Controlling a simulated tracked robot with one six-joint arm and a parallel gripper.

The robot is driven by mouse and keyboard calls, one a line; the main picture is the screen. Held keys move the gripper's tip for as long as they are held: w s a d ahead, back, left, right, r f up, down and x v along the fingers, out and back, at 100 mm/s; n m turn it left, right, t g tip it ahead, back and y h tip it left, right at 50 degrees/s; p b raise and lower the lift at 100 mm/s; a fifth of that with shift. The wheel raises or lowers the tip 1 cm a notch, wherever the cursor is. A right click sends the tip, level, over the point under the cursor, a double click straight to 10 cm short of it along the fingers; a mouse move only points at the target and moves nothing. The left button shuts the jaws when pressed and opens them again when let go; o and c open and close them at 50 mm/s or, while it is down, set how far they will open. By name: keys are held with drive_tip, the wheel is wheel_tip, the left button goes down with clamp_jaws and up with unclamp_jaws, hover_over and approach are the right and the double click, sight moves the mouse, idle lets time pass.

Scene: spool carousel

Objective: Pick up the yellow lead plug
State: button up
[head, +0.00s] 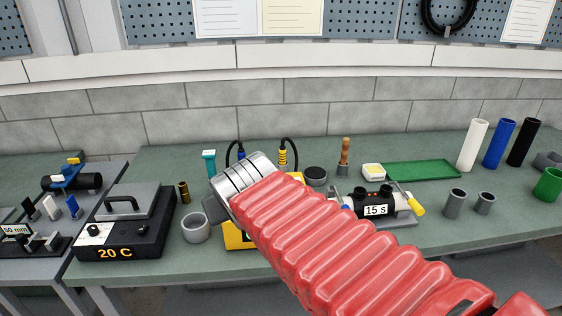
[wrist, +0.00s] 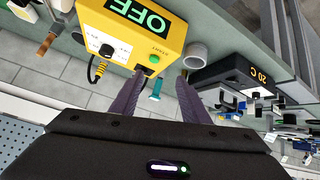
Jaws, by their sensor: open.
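The yellow lead plug (head: 283,158), banded with black, stands upright behind my arm in the head view, with a black lead looping from its top. In the wrist view the plug (wrist: 98,70) is beside the yellow box (wrist: 178,32), left of my fingers. My gripper (wrist: 161,76) is open, with two purple fingers and nothing held between them. The box shows a green OFF display (wrist: 140,12). In the head view my red-sleeved arm hides most of the box and my fingers are not visible.
A blue plug (head: 241,153) on a black lead stands left of the yellow one. A dark round pot (head: 315,176) and a wooden-handled brush (head: 344,155) stand right.

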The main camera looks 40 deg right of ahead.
drive_tip(key=w+d+r+t+h, duration=0.15)
drive_tip(key=w+d, duration=0.25)
drive_tip(key=d, duration=0.4)
drive_tip(key=w+d+r+t, duration=0.2)
drive_tip(key=w+d, duration=0.3)
drive_tip(key=d, duration=0.2)
drive_tip(key=w+d+r+t+h, duration=0.15)
drive_tip(key=w+d, duration=0.25)
drive_tip(key=d, duration=0.4)
drive_tip(key=n+y, duration=0.2)
drive_tip(key=y, duration=0.5)
approach(285, 154)
drive_tip(key=s, duration=0.2)
drive_tip(key=shift+a+r, duration=0.1)
drive_tip(key=shift+r, duration=0.3)
drive_tip(key=shift+x, duration=4.3)
